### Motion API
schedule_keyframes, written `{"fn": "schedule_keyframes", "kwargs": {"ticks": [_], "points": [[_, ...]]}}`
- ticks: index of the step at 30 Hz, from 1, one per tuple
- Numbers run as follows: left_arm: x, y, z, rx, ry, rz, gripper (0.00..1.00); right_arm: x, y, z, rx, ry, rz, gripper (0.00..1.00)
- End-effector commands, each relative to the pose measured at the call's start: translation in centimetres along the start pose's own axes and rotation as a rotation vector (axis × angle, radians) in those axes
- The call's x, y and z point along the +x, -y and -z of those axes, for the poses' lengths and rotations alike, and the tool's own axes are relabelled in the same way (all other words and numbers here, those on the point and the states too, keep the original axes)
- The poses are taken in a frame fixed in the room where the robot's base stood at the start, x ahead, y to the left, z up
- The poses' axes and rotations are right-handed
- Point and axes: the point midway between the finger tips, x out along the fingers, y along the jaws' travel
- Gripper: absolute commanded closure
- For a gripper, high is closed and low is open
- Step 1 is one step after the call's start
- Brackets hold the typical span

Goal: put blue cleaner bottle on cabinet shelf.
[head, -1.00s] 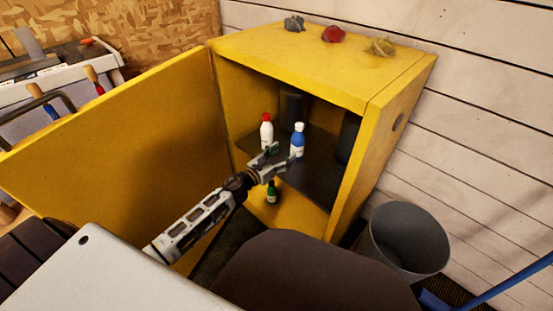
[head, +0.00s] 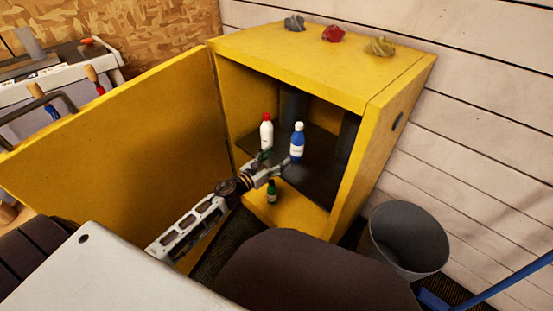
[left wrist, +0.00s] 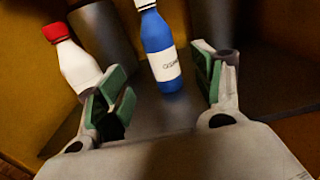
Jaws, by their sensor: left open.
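The blue cleaner bottle (head: 297,143) with a white cap and white label stands upright on the dark cabinet shelf (head: 312,178). It also shows in the left wrist view (left wrist: 160,48), beyond and between my fingertips. My left gripper (head: 274,163) is open and empty in front of the bottle, at the shelf's front edge. Its green-padded fingers show apart in the left wrist view (left wrist: 165,90), and clear of the bottle. The yellow cabinet (head: 372,140) has its door (head: 110,150) swung wide open to the left. My right gripper is not in view.
A white bottle with a red cap (head: 266,132) stands on the shelf left of the blue one. Dark cylinders (head: 291,105) stand behind. A small green bottle (head: 272,192) is on the lower level. A grey bin (head: 408,238) stands at right.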

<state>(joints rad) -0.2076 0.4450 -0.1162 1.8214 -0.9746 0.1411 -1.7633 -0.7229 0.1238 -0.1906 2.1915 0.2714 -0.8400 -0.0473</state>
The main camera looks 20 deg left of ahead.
Motion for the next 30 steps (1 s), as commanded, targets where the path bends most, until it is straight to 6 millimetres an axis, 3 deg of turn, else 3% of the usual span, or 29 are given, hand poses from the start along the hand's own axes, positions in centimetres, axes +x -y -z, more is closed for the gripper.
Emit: {"fn": "schedule_keyframes", "kwargs": {"ticks": [8, 14, 20, 30], "points": [[0.0, 0.0, 0.0, -0.006, 0.0, -0.002, 0.33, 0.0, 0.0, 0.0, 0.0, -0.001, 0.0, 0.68], [-0.5, 0.3, 0.6, -0.132, -0.005, -0.033, 0.33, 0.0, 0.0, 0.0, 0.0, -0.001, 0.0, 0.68], [-1.9, 0.8, 2.0, -0.464, -0.015, -0.12, 0.33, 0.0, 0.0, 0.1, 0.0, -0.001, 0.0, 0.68], [-5.8, 2.7, 6.6, -1.206, -0.04, -0.343, 0.33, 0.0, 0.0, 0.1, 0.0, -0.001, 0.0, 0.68]]}}
